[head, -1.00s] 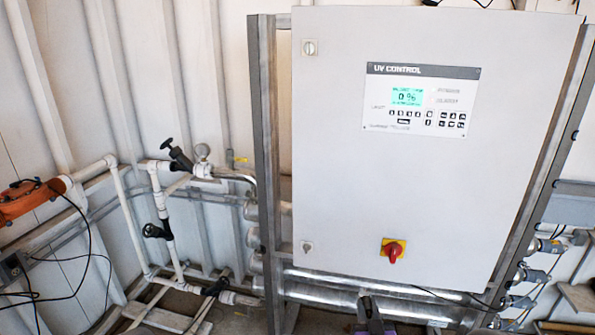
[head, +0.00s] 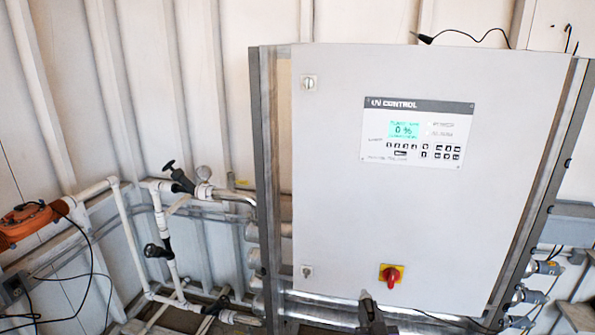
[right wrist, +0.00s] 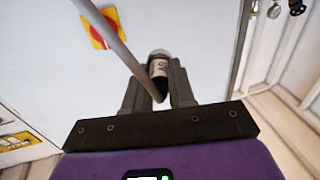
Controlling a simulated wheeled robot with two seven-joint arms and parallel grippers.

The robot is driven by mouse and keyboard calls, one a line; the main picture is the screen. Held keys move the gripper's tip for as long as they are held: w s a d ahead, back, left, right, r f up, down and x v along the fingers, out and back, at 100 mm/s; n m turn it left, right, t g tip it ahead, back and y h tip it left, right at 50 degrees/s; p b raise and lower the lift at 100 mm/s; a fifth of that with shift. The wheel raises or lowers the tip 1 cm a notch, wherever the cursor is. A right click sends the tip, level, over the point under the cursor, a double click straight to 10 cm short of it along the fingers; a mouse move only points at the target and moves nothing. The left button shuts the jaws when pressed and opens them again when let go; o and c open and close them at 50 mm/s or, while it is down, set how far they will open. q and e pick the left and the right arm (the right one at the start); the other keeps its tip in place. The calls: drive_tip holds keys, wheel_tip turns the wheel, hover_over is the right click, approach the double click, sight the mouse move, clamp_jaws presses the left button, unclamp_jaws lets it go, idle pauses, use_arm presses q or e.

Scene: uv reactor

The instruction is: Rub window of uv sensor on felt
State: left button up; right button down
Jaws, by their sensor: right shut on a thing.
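My right gripper (head: 370,314) shows at the bottom edge of the head view, in front of the lower part of the cabinet. In the right wrist view, my right gripper (right wrist: 160,92) is shut on a small dark cylinder with a pale label and light end, seemingly the uv sensor (right wrist: 158,70). A grey cable crosses in front of it from the upper left. I cannot make out the sensor's window. No felt can be made out in either view. My left gripper is not in view.
The grey control cabinet (head: 400,220) fills the middle, with a display panel (head: 417,130) and a red-yellow switch (head: 391,275) just above my right gripper. White pipes and valves (head: 165,240) stand at left. A dark cable end (head: 426,38) lies on the cabinet top.

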drive_tip(key=shift+r+p, duration=1.6)
drive_tip(key=shift+r, duration=1.55)
